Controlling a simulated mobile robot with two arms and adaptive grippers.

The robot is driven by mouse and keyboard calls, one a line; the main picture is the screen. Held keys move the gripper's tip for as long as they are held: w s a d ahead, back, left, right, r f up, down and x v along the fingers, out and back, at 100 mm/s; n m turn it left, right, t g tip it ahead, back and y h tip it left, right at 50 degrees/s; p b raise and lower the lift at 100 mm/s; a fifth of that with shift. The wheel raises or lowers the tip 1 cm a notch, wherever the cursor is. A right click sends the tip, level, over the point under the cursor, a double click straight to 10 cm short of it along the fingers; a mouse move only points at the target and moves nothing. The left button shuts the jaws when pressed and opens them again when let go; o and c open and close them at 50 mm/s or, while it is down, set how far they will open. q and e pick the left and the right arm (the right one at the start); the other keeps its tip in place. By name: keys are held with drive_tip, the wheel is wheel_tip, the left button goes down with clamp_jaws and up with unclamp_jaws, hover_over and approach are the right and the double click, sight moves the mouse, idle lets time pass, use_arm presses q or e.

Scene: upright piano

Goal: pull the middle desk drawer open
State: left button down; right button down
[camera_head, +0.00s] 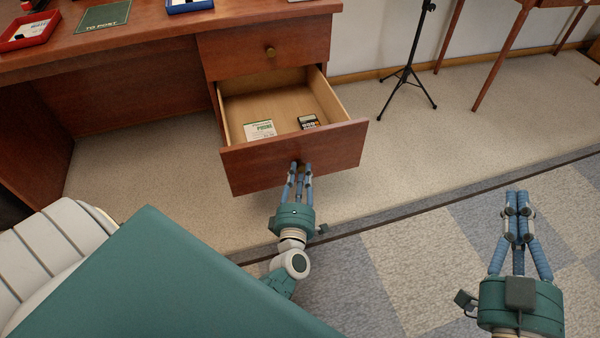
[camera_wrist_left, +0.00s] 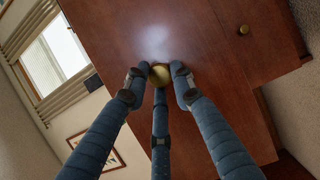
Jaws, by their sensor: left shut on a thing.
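The middle desk drawer (camera_head: 335,146) is red-brown wood and stands pulled well out, its pale inside showing. A card (camera_head: 260,130) marked with green print and a small dark item (camera_head: 308,122) lie in it. My left gripper (camera_head: 301,168) is at the middle of the drawer front. In the left wrist view its fingers (camera_wrist_left: 160,78) are shut around the round brass knob (camera_wrist_left: 161,75). In the head view the fingers mostly hide that knob. My right gripper (camera_head: 518,200) is at the right over the floor, its fingers together, holding nothing visible.
The closed top drawer (camera_head: 265,51) with a brass knob is above. The desk top (camera_head: 160,25) bears a red tray (camera_head: 28,32), a green mat (camera_head: 104,16) and a blue tray (camera_head: 190,5). A black stand (camera_head: 406,75) is behind at the right. Carpet right of the drawer is clear.

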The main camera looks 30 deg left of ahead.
use_arm(q)
drive_tip(key=c, duration=1.5)
unclamp_jaws()
drive_tip(key=shift+o, duration=0.2)
drive_tip(key=v, duration=0.7)
drive_tip(key=shift+s+d, duration=0.15)
drive_tip(key=shift+s, duration=0.05)
